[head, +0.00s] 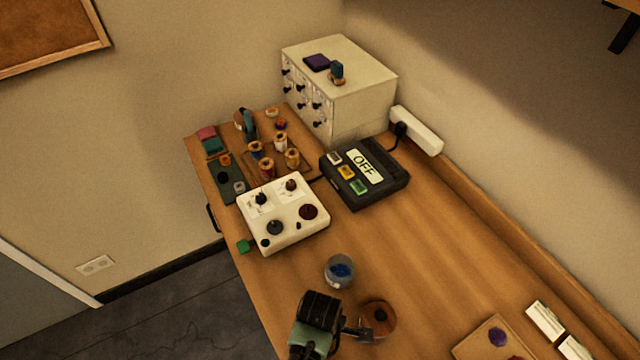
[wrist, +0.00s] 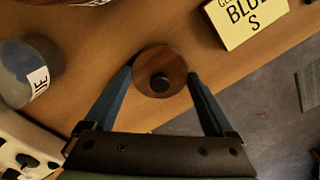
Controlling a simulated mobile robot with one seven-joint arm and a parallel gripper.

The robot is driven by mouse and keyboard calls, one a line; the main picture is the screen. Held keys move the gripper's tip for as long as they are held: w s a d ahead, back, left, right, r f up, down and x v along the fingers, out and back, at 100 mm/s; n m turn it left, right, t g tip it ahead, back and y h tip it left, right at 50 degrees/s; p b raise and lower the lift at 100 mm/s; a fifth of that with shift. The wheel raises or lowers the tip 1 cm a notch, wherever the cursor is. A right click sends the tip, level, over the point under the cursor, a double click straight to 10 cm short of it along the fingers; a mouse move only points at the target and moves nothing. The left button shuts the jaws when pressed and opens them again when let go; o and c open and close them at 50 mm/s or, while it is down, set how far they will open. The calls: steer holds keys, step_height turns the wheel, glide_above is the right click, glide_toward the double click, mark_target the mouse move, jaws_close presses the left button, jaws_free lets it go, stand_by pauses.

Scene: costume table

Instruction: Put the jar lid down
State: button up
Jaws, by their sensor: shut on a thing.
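The jar lid is a round brown wooden disc (wrist: 160,66) with a dark knob; in the head view it is a brown round (head: 380,312) at the bottom middle. My gripper (wrist: 160,82) is shut on the lid, with a blue finger on either side of its rim. In the head view my gripper (head: 366,331) reaches the lid from the left. I cannot tell whether the lid touches the table. An open clear jar with blue contents (head: 339,271) stands up and left of the lid; a jar with a partly seen label (wrist: 28,72) is at the left of the wrist view.
A white control box (head: 290,238) and a black box reading OFF (head: 385,192) stand farther back. A drawer cabinet (head: 360,85) is at the rear. A board with a purple item (head: 480,350) and pale cards (head: 545,318) lie at right. The table (head: 430,245) between is bare.

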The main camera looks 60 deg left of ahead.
steer(key=shift+f, duration=0.35)
steer(key=shift+f, duration=0.1)
steer(key=o, duration=1)
steer(key=shift+o, duration=0.2)
